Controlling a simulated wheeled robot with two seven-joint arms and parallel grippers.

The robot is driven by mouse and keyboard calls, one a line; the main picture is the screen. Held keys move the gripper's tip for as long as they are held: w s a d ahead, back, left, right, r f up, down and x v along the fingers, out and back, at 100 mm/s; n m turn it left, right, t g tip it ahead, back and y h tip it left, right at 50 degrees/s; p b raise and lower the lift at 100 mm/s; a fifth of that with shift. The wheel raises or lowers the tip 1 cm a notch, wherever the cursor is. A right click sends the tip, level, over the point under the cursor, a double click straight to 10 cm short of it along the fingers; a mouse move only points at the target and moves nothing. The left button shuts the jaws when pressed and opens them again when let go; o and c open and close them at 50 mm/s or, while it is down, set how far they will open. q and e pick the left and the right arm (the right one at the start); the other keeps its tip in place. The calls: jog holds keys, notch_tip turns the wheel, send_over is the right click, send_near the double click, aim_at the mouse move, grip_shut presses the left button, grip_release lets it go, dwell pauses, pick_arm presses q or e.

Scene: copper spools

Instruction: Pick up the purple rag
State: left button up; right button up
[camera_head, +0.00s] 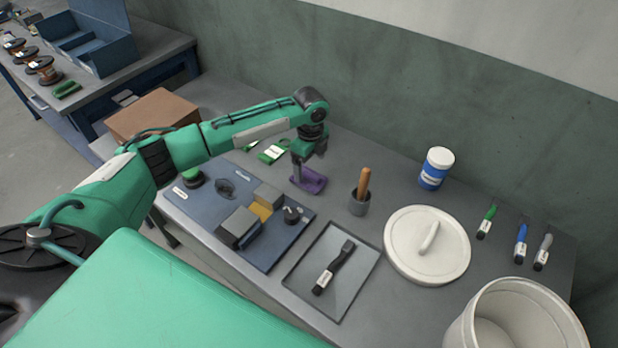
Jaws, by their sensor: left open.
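The purple rag (314,184) lies on the grey table, just past the far edge of the dark blue mat. My left gripper (297,180) points down at the rag's left end, with its fingertips close to or touching the cloth. The gripper is open. It covers part of the rag's left side, and I cannot tell whether the cloth lies between the fingers. My right gripper is not in view.
The blue mat (195,207) holds several blocks. Nearby are a cup with a wooden handle (359,204), a blue-and-white jar (435,168), a white lid (405,250), a tray (358,285), markers (486,222), a white bucket (478,318) and a green packet (273,152).

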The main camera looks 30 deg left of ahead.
aim_at(311, 175)
pick_arm(q)
jog(key=f, duration=0.3)
jog(key=f+p, duration=0.1)
jog(key=shift+s+d+f, duration=0.15)
jog(key=shift+d+f, duration=0.05)
jog(key=shift+d, duration=0.05)
jog(key=shift+f, duration=0.4)
jog(key=c, duration=1)
jog(key=shift+c, duration=0.3)
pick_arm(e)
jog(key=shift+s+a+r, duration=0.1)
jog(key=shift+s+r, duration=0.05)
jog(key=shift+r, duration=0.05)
